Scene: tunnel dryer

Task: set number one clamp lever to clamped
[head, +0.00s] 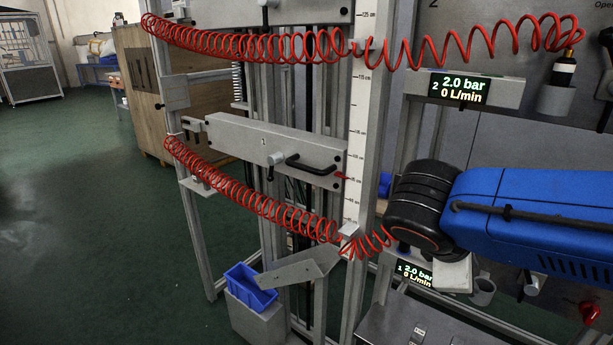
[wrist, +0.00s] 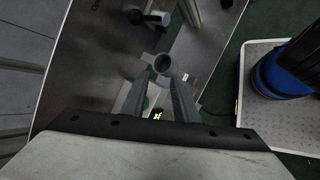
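A grey crossbar (head: 232,136) spans the frame in the middle of the head view, with a small numeral too small to read surely. A second black lever (head: 267,3) is cut off on the upper crossbar. My gripper (wrist: 159,92) shows in the wrist view with its two grey fingers apart and nothing held between them. In the head view my arm is at the right, apart from the levers; the fingertips are not clearly visible there.
Red coiled hoses (head: 232,190) hang across the frame, above and below the middle crossbar. Pressure displays (head: 460,88) and a grey cup holder (head: 481,291) stand at right. A blue bin (head: 250,287) sits low by the frame. The green floor at left is clear.

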